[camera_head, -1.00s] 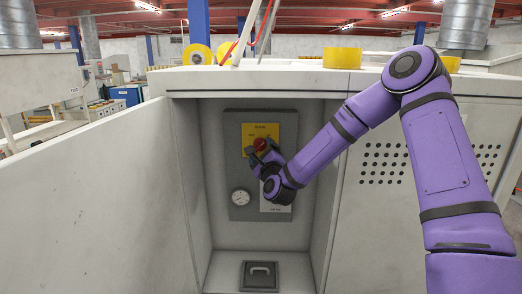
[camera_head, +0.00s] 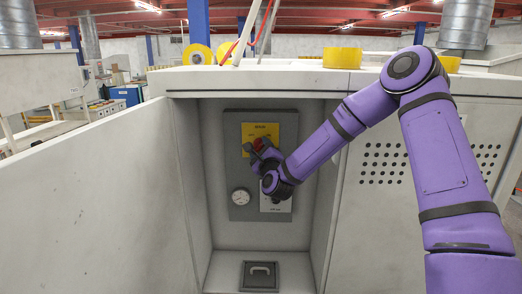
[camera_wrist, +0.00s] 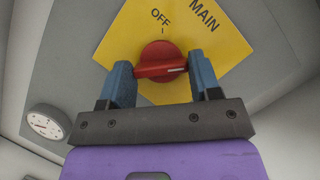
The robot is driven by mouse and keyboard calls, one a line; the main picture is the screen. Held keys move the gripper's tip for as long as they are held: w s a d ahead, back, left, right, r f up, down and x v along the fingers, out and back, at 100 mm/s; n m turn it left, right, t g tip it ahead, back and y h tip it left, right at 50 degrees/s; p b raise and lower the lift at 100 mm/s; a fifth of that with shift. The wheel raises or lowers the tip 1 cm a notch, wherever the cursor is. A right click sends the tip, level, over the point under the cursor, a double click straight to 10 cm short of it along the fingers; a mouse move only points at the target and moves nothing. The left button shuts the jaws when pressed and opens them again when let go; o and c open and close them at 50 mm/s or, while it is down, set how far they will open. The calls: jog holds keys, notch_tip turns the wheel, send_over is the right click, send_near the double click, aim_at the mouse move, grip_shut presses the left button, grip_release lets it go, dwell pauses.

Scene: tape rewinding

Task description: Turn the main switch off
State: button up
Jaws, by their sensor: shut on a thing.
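The red main switch knob (camera_wrist: 160,62) sits on a yellow plate (camera_wrist: 228,50) marked MAIN and OFF. In the wrist view its handle lies roughly crosswise, with a white mark at its right end, while the OFF tick is above the knob. So the mark does not point at OFF. My gripper (camera_wrist: 162,72) has one blue finger on each side of the handle and is shut on it. In the head view, my gripper (camera_head: 258,148) covers part of the knob and the yellow plate (camera_head: 262,130).
The grey panel (camera_head: 240,180) is inside an open cabinet recess. A round gauge (camera_head: 241,197) is at lower left of the knob. A white label is partly hidden behind my wrist. The recess side walls are close by.

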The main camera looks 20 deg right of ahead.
jog(key=n, duration=0.2)
jog(key=n+g+y, duration=0.1)
jog(key=n, duration=0.2)
jog(key=shift+r+g, duration=0.15)
jog(key=shift+g, duration=0.15)
jog(key=n+g, duration=0.1)
jog(key=n, duration=0.2)
jog(key=shift+n+y, duration=0.3)
jog(key=shift+n, duration=0.1)
jog(key=n+g, duration=0.2)
jog(key=n, duration=0.1)
jog(key=shift+r+n+h, duration=0.15)
jog(key=shift+n+h, duration=0.15)
jog(key=shift+h, duration=0.1)
jog(key=shift+n+g+h, duration=0.4)
jog(key=shift+n+g, duration=0.1)
jog(key=shift+n, duration=0.7)
jog(key=o, duration=0.9)
